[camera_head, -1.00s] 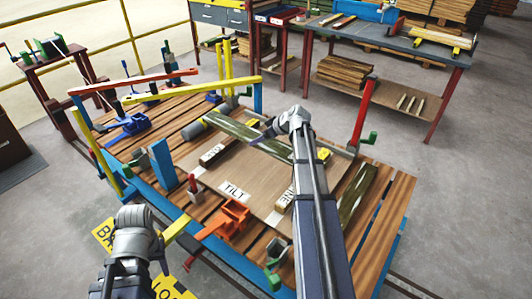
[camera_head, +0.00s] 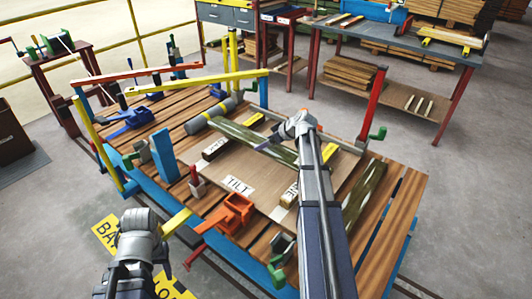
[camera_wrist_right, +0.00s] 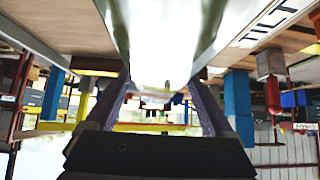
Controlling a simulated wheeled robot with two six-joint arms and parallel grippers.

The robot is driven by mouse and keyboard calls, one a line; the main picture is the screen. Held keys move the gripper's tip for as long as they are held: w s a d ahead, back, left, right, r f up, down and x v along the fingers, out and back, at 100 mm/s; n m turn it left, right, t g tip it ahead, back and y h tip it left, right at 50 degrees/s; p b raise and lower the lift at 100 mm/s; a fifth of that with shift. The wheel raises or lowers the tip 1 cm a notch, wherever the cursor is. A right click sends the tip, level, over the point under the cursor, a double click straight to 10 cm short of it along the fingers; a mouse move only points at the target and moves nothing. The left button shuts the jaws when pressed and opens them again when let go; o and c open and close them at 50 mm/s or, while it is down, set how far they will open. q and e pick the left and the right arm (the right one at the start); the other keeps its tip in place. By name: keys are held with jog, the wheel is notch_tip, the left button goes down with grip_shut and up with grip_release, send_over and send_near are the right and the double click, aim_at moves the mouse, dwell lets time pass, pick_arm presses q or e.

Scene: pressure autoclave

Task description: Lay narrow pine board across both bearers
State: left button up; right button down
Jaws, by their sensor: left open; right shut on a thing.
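My right gripper (camera_head: 270,144) is shut on a long, greenish, narrow board (camera_head: 242,134) above the work table. In the right wrist view the board (camera_wrist_right: 150,45) fills the top centre, pale with glare, between the fingers. Two short bearers with yellow ends, the left one (camera_head: 215,148) and the right one (camera_head: 289,197), lie on a brown panel marked TILT (camera_head: 260,190). The board passes over the bearers' area; I cannot tell whether it touches them. My left gripper (camera_head: 172,222) is open and empty at the near left, apart from the board.
A second greenish board (camera_head: 364,190) lies on the slatted table to the right. An orange clamp (camera_head: 234,212), a blue post (camera_head: 164,155) and a red-handled clamp (camera_head: 196,183) stand near the front edge. Yellow (camera_head: 195,83) and red bars cross the back left.

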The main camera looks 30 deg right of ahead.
aim_at(266, 149)
jog(key=shift+f+b, duration=1.7)
jog(key=shift+f, duration=0.1)
jog(key=shift+f, duration=0.15)
grip_release()
jog(key=shift+s+r, duration=0.15)
jog(key=shift+r, duration=0.3)
jog(key=p+v, duration=0.7)
jog(key=v, duration=0.3)
jog(key=shift+p, duration=0.35)
jog(key=shift+s+d+r+p, duration=0.25)
jog(key=shift+s+r+p, duration=0.15)
jog(key=shift+s+r, duration=0.1)
